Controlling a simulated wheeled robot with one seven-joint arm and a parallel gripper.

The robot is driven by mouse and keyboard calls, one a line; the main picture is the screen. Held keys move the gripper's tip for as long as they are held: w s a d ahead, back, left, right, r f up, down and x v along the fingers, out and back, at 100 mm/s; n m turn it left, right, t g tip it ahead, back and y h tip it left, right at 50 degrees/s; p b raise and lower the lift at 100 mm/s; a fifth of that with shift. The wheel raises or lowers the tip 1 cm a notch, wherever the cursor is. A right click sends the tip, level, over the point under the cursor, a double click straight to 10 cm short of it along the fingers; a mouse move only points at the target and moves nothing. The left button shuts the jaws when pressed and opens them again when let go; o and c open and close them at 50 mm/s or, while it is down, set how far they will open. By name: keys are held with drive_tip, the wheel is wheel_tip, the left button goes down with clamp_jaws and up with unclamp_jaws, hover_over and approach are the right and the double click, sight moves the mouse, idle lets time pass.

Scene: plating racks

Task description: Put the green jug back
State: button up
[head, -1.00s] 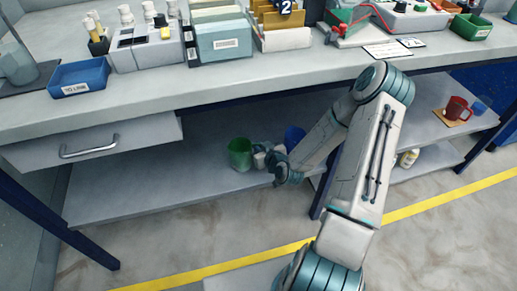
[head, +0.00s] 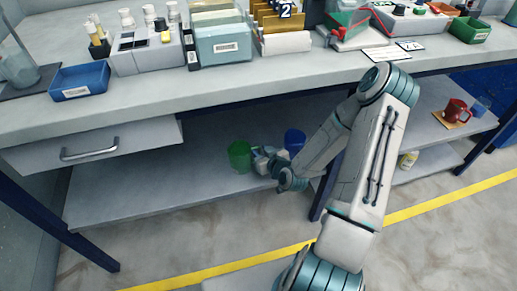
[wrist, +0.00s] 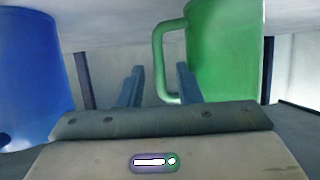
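The green jug (head: 240,156) stands upright on the lower shelf under the workbench. In the wrist view the green jug (wrist: 225,50) is close on the right, its handle (wrist: 158,62) turned toward my gripper. My gripper (head: 262,158) is just right of the jug in the head view. In the wrist view my gripper (wrist: 160,84) is open, its two fingers apart. The handle's upright bar shows between the fingers, and the right finger overlaps part of the handle. I cannot tell whether they touch.
A blue vessel (head: 294,140) stands on the shelf right of my gripper; it also fills the left of the wrist view (wrist: 35,75). The lower shelf (head: 150,190) is bare to the left. The benchtop (head: 200,83) is above. A red mug (head: 455,112) sits on the right shelf.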

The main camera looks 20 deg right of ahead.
drive_tip(key=s+d+r+n+g+h+p, duration=0.2)
drive_tip(key=s+d+r+g+h+p, duration=0.15)
drive_tip(key=s+r+g, duration=0.55)
drive_tip(key=s+a+r+m+g, duration=0.1)
drive_tip(key=s+a+r+m, duration=0.1)
drive_tip(key=s+r, duration=0.6)
drive_tip(key=s+a+r+m+g, duration=0.2)
drive_tip(key=s+a+r, duration=0.3)
drive_tip(key=s+r, duration=0.3)
wheel_tip(320, 180, up, 3)
drive_tip(key=shift+s+r+y, duration=0.1)
drive_tip(key=shift+s+y, duration=0.25)
drive_tip(key=shift+s, duration=0.05)
idle(0.6)
